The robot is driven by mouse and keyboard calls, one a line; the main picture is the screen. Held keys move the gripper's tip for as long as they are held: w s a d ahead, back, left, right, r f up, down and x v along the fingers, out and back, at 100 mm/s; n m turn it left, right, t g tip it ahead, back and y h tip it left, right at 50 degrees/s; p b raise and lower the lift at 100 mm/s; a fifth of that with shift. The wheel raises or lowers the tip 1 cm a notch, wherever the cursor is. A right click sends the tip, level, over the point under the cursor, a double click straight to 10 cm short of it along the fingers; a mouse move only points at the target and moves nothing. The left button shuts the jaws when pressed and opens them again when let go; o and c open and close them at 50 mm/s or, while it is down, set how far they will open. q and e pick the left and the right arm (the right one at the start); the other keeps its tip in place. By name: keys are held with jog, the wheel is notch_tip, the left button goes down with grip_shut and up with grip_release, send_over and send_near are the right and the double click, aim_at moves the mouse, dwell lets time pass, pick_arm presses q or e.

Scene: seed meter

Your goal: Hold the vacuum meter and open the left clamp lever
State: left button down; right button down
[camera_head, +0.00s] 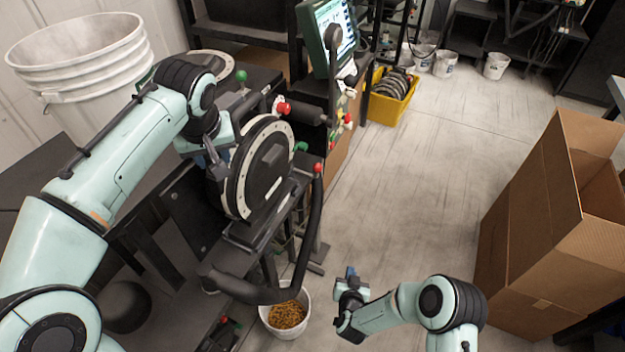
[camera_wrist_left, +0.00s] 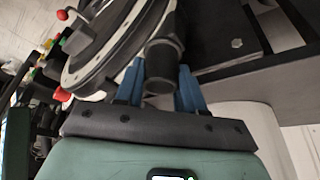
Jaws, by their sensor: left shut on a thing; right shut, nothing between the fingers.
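The vacuum meter (camera_head: 266,170) is a round black housing with a pale rim, standing upright on a dark stand. It also shows in the left wrist view (camera_wrist_left: 105,45). My left gripper (camera_head: 214,158) is at its left side. In the left wrist view its blue fingers (camera_wrist_left: 160,85) are shut around a black cylindrical part of the meter. Red knobs sit near the meter, one at the upper edge (camera_head: 284,108) and one at the right (camera_head: 318,168); I cannot tell which belongs to the left clamp lever. My right gripper (camera_head: 350,279) is shut and empty, low and right of the meter.
A thick black hose (camera_head: 312,225) curves down beside the stand. A white bucket of seed (camera_head: 286,315) stands on the floor below. A monitor (camera_head: 330,35), yellow crate (camera_head: 392,108) and cardboard box (camera_head: 535,220) stand around. The floor between stand and box is clear.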

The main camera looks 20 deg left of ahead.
aim_at(316, 171)
jog(key=a+r+t+h, duration=0.1)
jog(key=a+r+t, duration=0.7)
jog(key=a+r, duration=0.7)
notch_tip(316, 171, up, 4)
jog(key=shift+a+f, duration=0.1)
jog(key=shift+a, duration=0.3)
jog(key=x, duration=1.4)
jog(key=shift+w, duration=0.1)
